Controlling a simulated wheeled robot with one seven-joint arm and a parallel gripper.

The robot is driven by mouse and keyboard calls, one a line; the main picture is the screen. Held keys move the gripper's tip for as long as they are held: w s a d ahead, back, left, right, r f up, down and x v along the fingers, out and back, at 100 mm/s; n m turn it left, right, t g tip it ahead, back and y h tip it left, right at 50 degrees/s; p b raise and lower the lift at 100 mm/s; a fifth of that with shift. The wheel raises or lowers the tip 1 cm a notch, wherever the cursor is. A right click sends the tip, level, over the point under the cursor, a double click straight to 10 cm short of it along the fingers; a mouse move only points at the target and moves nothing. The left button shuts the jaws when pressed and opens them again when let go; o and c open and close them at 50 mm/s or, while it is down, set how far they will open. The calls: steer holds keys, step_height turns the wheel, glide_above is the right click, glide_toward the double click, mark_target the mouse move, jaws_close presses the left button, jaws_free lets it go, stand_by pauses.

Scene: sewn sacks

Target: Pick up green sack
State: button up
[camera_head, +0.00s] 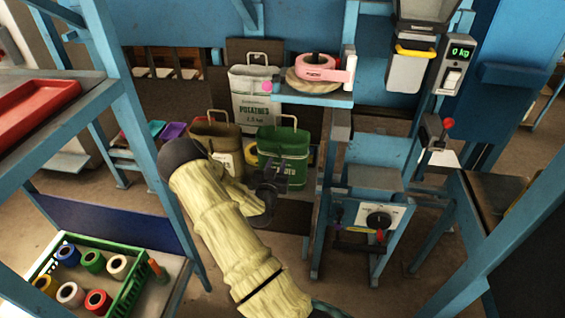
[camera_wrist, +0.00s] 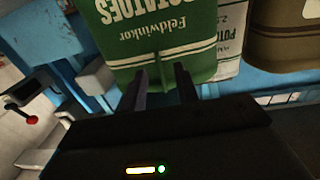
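The green sack (camera_head: 284,142) stands upright with a loop handle on top, in the middle of the head view. My gripper (camera_head: 274,176) is in front of its face and hides part of the front. In the wrist view, the green sack (camera_wrist: 160,35) fills the top middle with its lettering upside down. There my gripper's two dark fingers (camera_wrist: 163,83) are apart, pointing at the sack with a strip of green showing between them. I cannot tell whether the fingers touch the sack.
A brown sack (camera_head: 216,139) stands left of the green one, and a white potato sack (camera_head: 254,96) behind. A blue shelf (camera_head: 315,98) holding a pink tape roll (camera_head: 316,67) overhangs at right. A blue stand with a dial box (camera_head: 371,216) stands right. A green crate (camera_head: 128,262) holds several spools.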

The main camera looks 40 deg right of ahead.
steer(key=shift+x, duration=0.95)
jaws_close()
